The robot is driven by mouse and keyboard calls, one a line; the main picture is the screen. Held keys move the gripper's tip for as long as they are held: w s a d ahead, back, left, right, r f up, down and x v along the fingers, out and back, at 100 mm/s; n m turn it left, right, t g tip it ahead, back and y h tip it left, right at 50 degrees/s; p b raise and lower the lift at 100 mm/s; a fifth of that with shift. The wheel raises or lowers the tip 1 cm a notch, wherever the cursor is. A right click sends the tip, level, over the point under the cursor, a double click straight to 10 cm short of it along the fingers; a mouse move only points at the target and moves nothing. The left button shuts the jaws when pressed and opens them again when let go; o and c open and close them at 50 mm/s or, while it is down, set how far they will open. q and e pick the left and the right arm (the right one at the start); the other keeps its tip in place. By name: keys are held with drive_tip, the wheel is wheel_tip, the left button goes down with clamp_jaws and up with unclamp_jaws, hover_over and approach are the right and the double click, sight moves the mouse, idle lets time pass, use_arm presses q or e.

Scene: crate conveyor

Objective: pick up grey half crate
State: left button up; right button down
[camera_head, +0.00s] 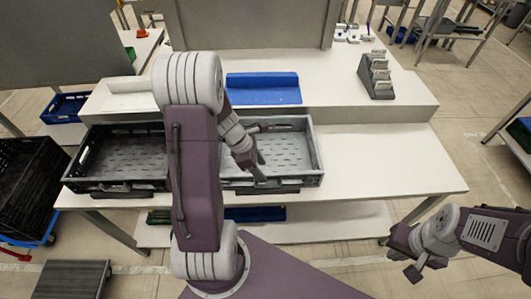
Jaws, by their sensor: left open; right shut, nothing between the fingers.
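A light grey half crate (316,152) sits on the white table (385,160), right of my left arm. It is open at the top and looks empty, with slots in its floor. My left arm hides its left end. My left gripper (262,154) is open over the crate's left part, with nothing between its fingers. I cannot tell whether a finger touches the crate. My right gripper (412,272) is shut and empty, away from the crate at the lower right, beyond the table's front edge.
A darker grey crate (85,160) stands left of my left arm. Behind are a raised shelf with a blue tray (262,88) and a grey card holder (375,75). Black crates (25,185) stand at far left. The table's right part is clear.

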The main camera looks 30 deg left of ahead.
sight(271, 179)
use_arm(q)
drive_tip(key=x, duration=0.3)
drive_tip(key=shift+w+d, duration=0.25)
drive_tip(key=shift+w, duration=0.1)
drive_tip(key=shift+w+d+f, duration=0.1)
drive_tip(key=shift+w+f, duration=0.05)
drive_tip(key=shift+f+b, duration=0.2)
drive_tip(key=shift+b, duration=0.1)
drive_tip(key=x, duration=0.2)
drive_tip(key=b+x, duration=0.1)
drive_tip(key=x, duration=0.1)
drive_tip(key=shift+s+f, duration=0.15)
drive_tip(key=shift+s, duration=0.3)
drive_tip(key=shift+w+f, duration=0.25)
drive_tip(key=shift+w, duration=0.05)
drive_tip(key=shift+s+r, duration=0.1)
drive_tip(key=shift+s, duration=0.05)
drive_tip(key=c, duration=0.9)
clamp_jaws()
use_arm(e)
drive_tip(key=f, duration=0.2)
drive_tip(key=shift+w+d+f, duration=0.2)
drive_tip(key=shift+w+f, duration=0.1)
drive_tip(key=shift+f, duration=0.05)
